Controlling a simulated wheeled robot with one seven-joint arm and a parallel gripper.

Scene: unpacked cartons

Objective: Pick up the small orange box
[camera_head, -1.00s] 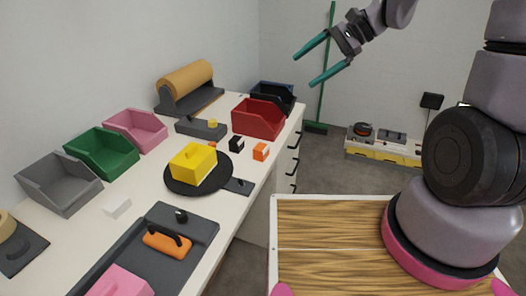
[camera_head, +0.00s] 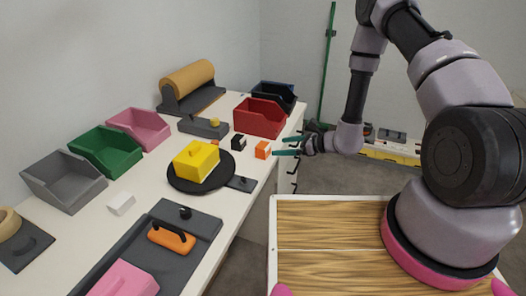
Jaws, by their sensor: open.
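The small orange box (camera_head: 263,149) stands on the white bench near its right edge, in front of the red bin. A small black box (camera_head: 239,142) stands just to its left. My gripper (camera_head: 284,147) is open, with its teal fingers pointing left toward the orange box. One fingertip shows close to the box's right side and the other a little behind it. I cannot tell whether a finger touches the box. My arm reaches in from the right, above the gap beside the bench.
A red bin (camera_head: 260,117) stands behind the orange box. A yellow box (camera_head: 196,160) sits on a round black plate (camera_head: 187,187) to the left. Pink (camera_head: 138,127), green (camera_head: 106,150) and grey (camera_head: 64,180) bins line the wall. Drawer handles stick out on the bench's right side.

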